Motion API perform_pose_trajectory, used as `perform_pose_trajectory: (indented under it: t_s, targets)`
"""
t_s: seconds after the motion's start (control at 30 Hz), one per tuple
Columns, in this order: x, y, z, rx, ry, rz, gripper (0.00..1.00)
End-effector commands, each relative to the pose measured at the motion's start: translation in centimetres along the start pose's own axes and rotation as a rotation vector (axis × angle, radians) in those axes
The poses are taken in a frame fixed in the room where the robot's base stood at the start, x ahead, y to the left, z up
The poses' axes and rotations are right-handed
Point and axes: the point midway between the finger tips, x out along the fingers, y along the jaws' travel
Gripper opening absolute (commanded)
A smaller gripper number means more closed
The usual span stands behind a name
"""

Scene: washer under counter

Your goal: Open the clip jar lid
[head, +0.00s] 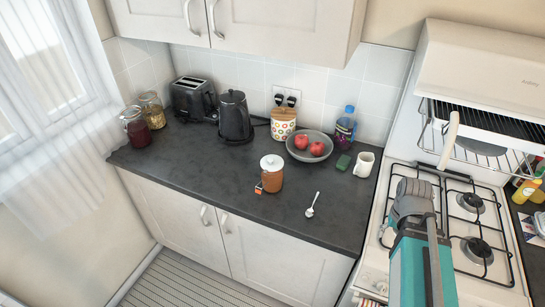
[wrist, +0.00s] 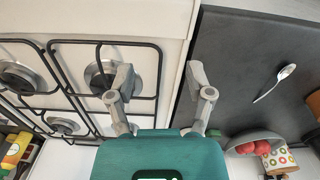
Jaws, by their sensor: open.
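A brownish shape at the right edge of the wrist view may be this jar, cut off. Two glass jars, one dark red (head: 136,130) and one with pale yellow contents (head: 153,112), stand at the far left; their clips are too small to make out. My gripper (wrist: 160,84) is open and empty above the hob, well right of the jars in the head view.
A spoon (head: 313,205) lies right of the amber jar. Behind are a fruit bowl (head: 290,145), patterned canister (head: 282,128), kettle (head: 235,118) and toaster (head: 193,98). A white mug (head: 365,165) and green sponge (head: 343,162) stand near the hob (head: 375,255). The counter's front left is clear.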

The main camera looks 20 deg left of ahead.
Motion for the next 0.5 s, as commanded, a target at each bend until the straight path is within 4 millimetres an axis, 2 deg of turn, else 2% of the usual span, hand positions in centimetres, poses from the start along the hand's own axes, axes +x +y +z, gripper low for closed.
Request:
perform_pose_trajectory:
  t_s: [0.07, 0.1, 0.27, 0.5]
  targets:
    - [-1.0, -0.9, -1.3, -0.046, 0.0, 0.0, 0.68]
    - [-1.4, -2.4, -2.0, -0.072, 0.0, 0.0, 0.68]
    - [-3.7, -6.0, -5.3, -0.236, 0.0, 0.0, 0.68]
    - [-7.8, -14.0, -10.8, -0.563, 0.001, 0.0, 0.68]
